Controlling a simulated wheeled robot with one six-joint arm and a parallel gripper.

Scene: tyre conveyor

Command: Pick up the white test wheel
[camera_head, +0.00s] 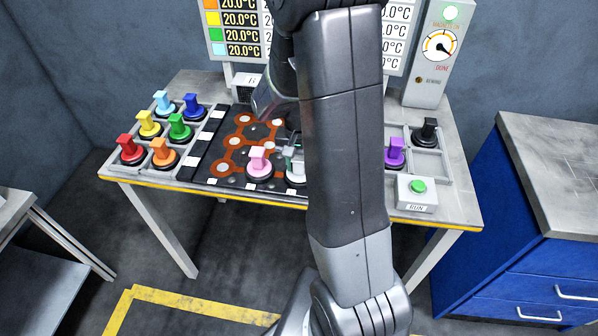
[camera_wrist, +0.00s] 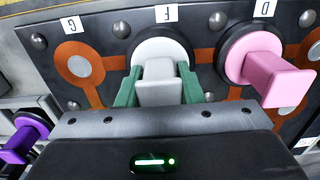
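The white test wheel (camera_wrist: 160,48) sits on the board at the spot labelled F, with its pale block-shaped handle (camera_wrist: 158,92) towards my wrist camera. In the head view the white wheel (camera_head: 296,175) is partly hidden by my arm, at the board's front edge right of the pink wheel. My gripper (camera_wrist: 160,84) is at the handle, one green finger on each side. The fingers look open, with narrow gaps beside the handle; any contact is hard to see. In the head view my gripper (camera_head: 291,157) is just above the wheel.
A pink wheel (camera_head: 259,162) stands close by on the left, at spot D in the wrist view (camera_wrist: 267,65). Several coloured wheels fill the left tray. A purple wheel (camera_head: 395,152), black wheel (camera_head: 425,132) and RUN button (camera_head: 418,187) are right of my arm.

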